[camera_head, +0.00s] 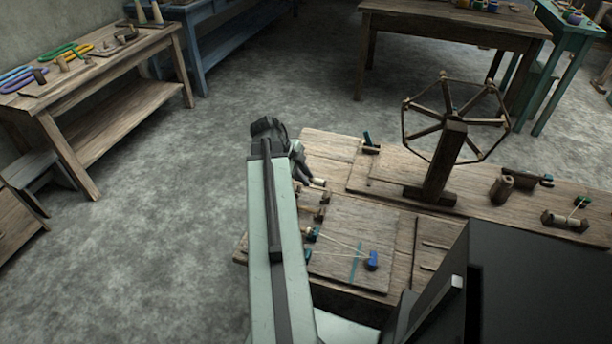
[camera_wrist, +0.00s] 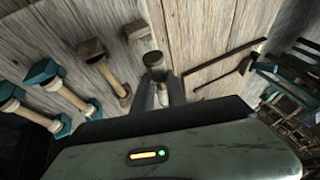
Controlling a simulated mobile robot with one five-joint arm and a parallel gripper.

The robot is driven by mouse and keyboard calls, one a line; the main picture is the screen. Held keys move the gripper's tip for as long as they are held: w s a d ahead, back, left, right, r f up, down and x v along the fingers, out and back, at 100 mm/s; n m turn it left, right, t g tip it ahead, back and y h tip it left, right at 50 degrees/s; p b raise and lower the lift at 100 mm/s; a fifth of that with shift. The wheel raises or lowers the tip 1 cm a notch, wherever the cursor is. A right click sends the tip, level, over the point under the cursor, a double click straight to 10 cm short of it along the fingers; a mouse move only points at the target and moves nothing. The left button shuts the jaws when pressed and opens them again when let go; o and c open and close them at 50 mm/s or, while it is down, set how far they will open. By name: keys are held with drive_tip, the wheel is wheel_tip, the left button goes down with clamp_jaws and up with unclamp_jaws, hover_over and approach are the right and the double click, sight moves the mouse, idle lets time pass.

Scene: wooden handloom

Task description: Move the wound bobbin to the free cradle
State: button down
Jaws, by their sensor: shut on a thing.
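My gripper (camera_wrist: 163,92) is shut on a bobbin (camera_wrist: 154,61), with a round brown end and a pale shaft between the fingers. The fingers hide part of it, so I cannot tell whether it touches the board. In the head view my gripper (camera_head: 301,172) is over the left part of the plank board, partly hidden by my arm. Left of the held bobbin in the wrist view are a wooden block (camera_wrist: 136,30), a wooden piece with two end blocks and a rod (camera_wrist: 105,68), and teal-ended pieces with pale middles (camera_wrist: 70,95). I cannot tell which cradle is free.
A spoked wheel on a post (camera_head: 444,160) stands on the board's right part. A blue peg (camera_head: 372,261) with pale threads is at the front. A small wooden cylinder (camera_head: 502,189) stands right of the wheel. Open floor (camera_head: 150,240) lies left.

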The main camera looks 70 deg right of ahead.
wheel_tip(320, 180, down, 5)
drive_tip(key=b, duration=0.4)
drive_tip(key=shift+f+b, duration=0.2)
drive_tip(key=shift+b, duration=0.1)
drive_tip(key=c, duration=1.3)
unclamp_jaws()
drive_tip(key=shift+o, duration=0.2)
drive_tip(key=shift+r, duration=0.15)
